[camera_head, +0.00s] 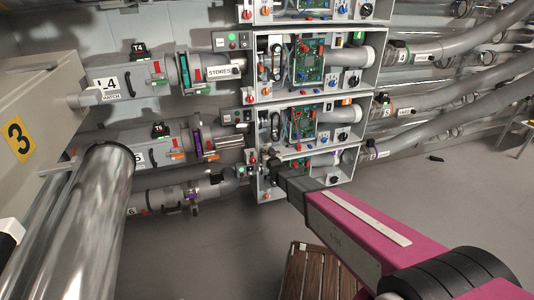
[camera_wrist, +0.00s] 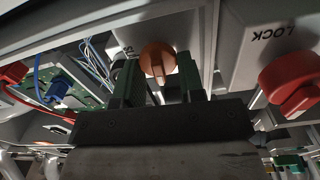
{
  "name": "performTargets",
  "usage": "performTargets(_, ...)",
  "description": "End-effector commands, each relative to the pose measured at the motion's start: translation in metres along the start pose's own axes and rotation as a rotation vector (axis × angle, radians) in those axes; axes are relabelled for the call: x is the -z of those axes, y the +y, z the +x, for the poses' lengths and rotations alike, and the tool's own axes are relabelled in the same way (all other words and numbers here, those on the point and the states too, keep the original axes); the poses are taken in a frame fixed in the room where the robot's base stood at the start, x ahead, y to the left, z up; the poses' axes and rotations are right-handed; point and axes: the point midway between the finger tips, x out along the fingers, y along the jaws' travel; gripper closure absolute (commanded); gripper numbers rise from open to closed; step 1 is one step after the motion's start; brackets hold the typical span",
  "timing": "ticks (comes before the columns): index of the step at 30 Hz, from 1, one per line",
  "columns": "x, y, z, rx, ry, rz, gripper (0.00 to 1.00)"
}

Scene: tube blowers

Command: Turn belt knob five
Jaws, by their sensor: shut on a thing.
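An orange-brown knob (camera_wrist: 158,58) with a narrow raised grip sits on a pale panel in the wrist view. The two dark fingers of my gripper (camera_wrist: 160,82) stand on either side of it, and I take the gripper as shut on its grip. I cannot read a number or "belt" label beside the knob. In the head view my gripper (camera_head: 272,164) reaches the left side of the lowest open control box (camera_head: 345,172), just under the box above. The gripped knob is hidden there behind my gripper.
A red knob (camera_wrist: 292,85) sits beneath an upside-down LOCK label, right of my gripper. A green circuit board (camera_wrist: 75,90) with red and blue wires is at the left. Open control boxes (camera_head: 376,65) stack above, with tubes either side. A wooden slatted pallet (camera_head: 300,270) lies below.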

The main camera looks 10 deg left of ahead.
Motion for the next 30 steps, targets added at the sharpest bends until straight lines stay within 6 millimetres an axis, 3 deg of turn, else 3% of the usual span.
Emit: performTargets(30,-0.0042,0.0082,-0.0004,-0.001,-0.001,0.899,0.88)
